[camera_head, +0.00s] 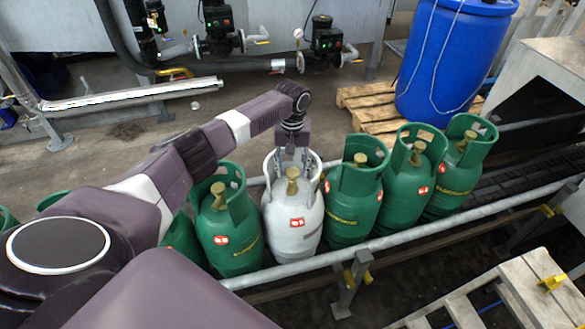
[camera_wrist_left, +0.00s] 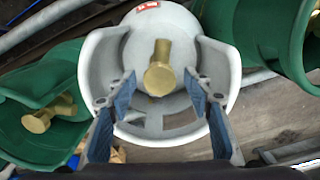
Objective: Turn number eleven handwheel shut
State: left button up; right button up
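A grey-white gas cylinder (camera_head: 292,220) stands in a row of green ones, with a red-and-white label too small to read. Its brass valve with handwheel (camera_head: 292,180) sits inside the collar; it also shows in the left wrist view (camera_wrist_left: 158,72). My left gripper (camera_head: 293,158) points down at the back of this collar. In the left wrist view its two blue-padded fingers (camera_wrist_left: 160,85) are spread, with the brass handwheel between and beyond their tips; I cannot tell whether they touch it. No number eleven is legible. My right gripper is not in view.
Green cylinders stand close on both sides, one at left (camera_head: 228,235) and one at right (camera_head: 352,205). A metal rail (camera_head: 390,240) runs along the front of the row. Behind are a blue drum (camera_head: 450,60) on a wooden pallet (camera_head: 370,105) and pipes with valves (camera_head: 325,45).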

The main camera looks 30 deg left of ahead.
pick_arm(q)
jog(key=c, duration=1)
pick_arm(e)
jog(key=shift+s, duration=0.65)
